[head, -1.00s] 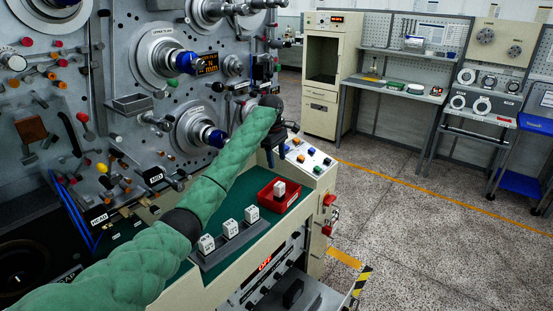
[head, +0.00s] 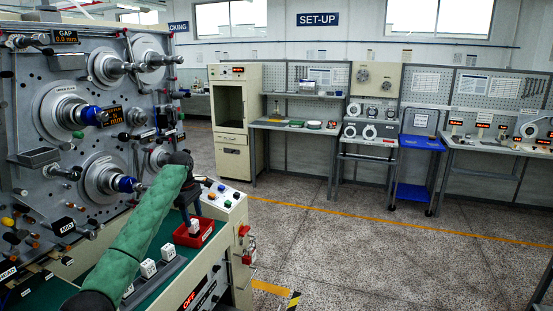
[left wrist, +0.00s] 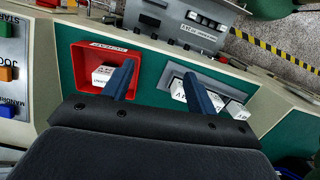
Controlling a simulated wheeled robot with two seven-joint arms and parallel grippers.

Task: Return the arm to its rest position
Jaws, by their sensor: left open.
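My left arm in its green quilted sleeve (head: 135,240) reaches from the lower left over the console beside the winding machine. My left gripper (head: 187,208) points down near the red tray (head: 207,240). In the left wrist view its two blue fingers (left wrist: 156,82) are spread apart with nothing held between them. One finger overlaps the red tray (left wrist: 82,60) and the white block (left wrist: 102,74) in it; the other overlaps the grey block holder (left wrist: 172,75) with white blocks. My right gripper is not in view.
The machine panel (head: 40,110) with spindles and knobs stands close on the left of the arm. A button panel (head: 222,196) lies just right of the gripper. Open speckled floor (head: 380,250) extends right, with benches and a blue cart (head: 420,143) at the back.

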